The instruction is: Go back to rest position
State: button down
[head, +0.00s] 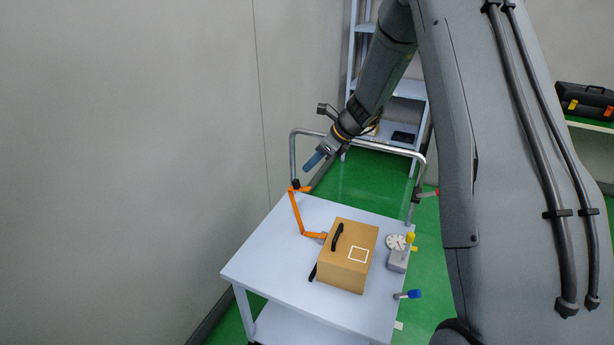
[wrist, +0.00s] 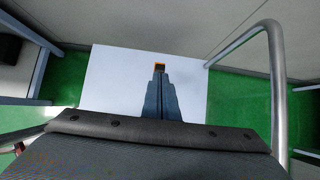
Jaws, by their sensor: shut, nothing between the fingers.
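In the wrist view the closed fingers (wrist: 160,98) point at the white cart top (wrist: 105,75). My arm reaches down from the top right in the head view.
The white cart (head: 255,262) carries a cardboard-coloured box (head: 340,275), an orange jointed arm (head: 296,212), a grey device with a dial (head: 397,258) and a blue-tipped part (head: 412,294). A metal handle (head: 292,150) rises at its far end. A shelf (head: 412,90) stands behind; a wall is at left.

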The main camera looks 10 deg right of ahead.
notch_tip(320, 180, up, 5)
jog(key=s+d+f+n+g+h, duration=0.1)
jog(key=s+n+h, duration=0.2)
jog(key=s+n, duration=0.9)
jog(key=s+d+n+g+h, duration=0.1)
jog(key=s+n+g+h, duration=0.1)
jog(key=s+n, duration=1.1)
jog(key=s, duration=1)
jog(key=shift+s+d+f+h+b, duration=0.15)
jog(key=shift+s+f+h+b, duration=0.2)
jog(key=shift+f+h+b, duration=0.05)
